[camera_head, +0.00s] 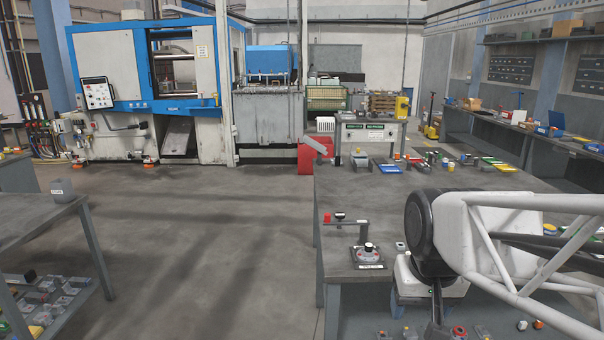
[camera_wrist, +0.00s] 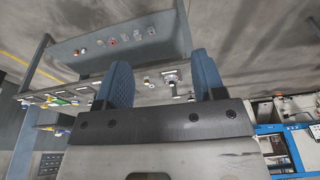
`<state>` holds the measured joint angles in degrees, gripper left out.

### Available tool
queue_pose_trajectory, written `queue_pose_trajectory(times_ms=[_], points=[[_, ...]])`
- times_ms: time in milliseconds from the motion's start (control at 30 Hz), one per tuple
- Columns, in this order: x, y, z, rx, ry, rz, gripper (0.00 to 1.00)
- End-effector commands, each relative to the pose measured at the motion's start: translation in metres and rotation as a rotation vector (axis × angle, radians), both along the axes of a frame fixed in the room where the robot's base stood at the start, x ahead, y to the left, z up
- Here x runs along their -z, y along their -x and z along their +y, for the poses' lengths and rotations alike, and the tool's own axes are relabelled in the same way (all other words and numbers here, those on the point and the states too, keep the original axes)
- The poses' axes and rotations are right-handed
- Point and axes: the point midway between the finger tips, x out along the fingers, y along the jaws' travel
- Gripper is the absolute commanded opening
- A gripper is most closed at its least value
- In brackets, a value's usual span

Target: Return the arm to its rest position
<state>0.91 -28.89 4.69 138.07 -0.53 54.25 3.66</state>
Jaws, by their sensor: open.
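My gripper (camera_wrist: 162,85) shows in the wrist view with two blue ribbed fingers standing well apart. It is open, and nothing is between the fingers. Past them are the workbench and the floor, seen upside down and tilted. In the head view my white and black arm reaches in from the right over the workbench (camera_head: 345,210). The gripper itself cannot be made out in the head view.
A small gauge stand (camera_head: 368,254) sits on the bench left of my arm. Several small parts and coloured trays (camera_head: 505,168) line its back edge. A side table (camera_head: 40,217) is at left. A blue and white casting machine (camera_head: 97,50) stands behind. The floor between is clear.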

Motion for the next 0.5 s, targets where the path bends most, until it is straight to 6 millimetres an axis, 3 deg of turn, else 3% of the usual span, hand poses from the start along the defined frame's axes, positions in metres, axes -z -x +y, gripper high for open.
queue_pose_trajectory(times_ms=[200, 500], points=[[0.015, 0.047, 0.002, -0.032, 0.007, -0.018, 0.63], [0.027, 0.074, 0.003, -0.053, 0.011, -0.024, 0.63]])
